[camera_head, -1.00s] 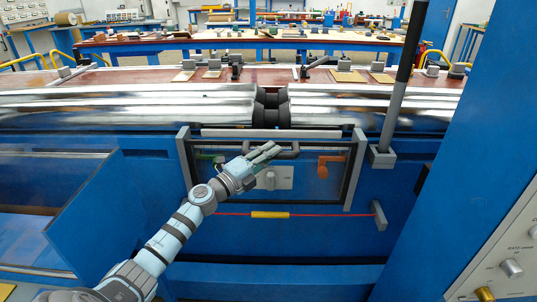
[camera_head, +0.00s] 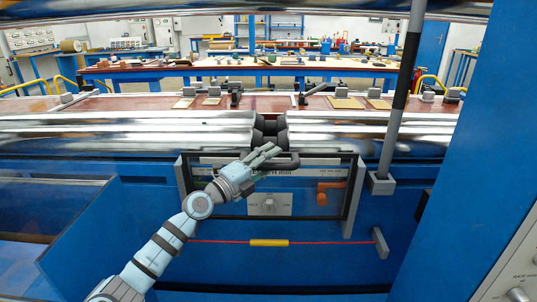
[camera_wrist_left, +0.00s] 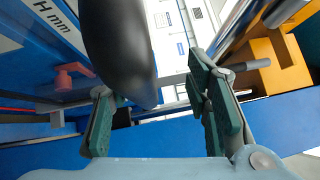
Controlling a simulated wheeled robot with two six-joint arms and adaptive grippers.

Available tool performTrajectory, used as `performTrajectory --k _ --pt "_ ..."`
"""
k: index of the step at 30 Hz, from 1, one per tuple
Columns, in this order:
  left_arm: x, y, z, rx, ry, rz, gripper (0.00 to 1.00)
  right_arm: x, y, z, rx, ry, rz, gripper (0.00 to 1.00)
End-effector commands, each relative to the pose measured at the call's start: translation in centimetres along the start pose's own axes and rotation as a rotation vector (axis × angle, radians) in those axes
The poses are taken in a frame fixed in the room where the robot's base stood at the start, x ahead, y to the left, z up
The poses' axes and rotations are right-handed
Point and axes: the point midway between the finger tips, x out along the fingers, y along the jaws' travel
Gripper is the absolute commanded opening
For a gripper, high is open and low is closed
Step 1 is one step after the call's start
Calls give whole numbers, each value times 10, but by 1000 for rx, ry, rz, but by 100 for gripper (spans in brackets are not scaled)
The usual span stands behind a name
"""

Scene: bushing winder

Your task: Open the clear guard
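The clear guard (camera_head: 225,210) is a see-through panel with a dark edge on the blue machine's front. A grey knob (camera_head: 269,204) and an orange lever (camera_head: 328,192) show behind it. Its dark bar handle (camera_head: 290,163) runs along its upper part. My left gripper (camera_head: 270,153) is at the handle's left part. In the left wrist view my left gripper (camera_wrist_left: 155,125) has its fingers apart, with the thick dark handle (camera_wrist_left: 118,45) reaching in between them; contact is unclear. My right gripper is not in view.
Shiny rollers (camera_head: 130,135) lie just behind and above the guard. A tall grey-black lever (camera_head: 397,110) stands to its right. A red cord with a yellow sleeve (camera_head: 269,243) runs below. A blue column (camera_head: 470,150) fills the right side.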

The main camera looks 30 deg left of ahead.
Motion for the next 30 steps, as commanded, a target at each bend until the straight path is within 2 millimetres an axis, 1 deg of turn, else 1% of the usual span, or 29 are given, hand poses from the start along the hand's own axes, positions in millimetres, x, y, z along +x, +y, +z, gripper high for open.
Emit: performTrajectory --k 1,3,6,16,24,30 --pt "1 -11 1 5 -2 -6 40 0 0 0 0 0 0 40" --pt "3 -22 3 3 1 -5 40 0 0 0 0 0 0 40" --pt "4 -30 4 0 -1 -4 40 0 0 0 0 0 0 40" --pt "2 -32 4 -2 -2 -2 40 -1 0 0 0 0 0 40" --pt "-24 -32 4 0 0 3 40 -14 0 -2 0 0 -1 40" --pt "-45 -30 5 2 -1 2 40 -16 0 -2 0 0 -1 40"
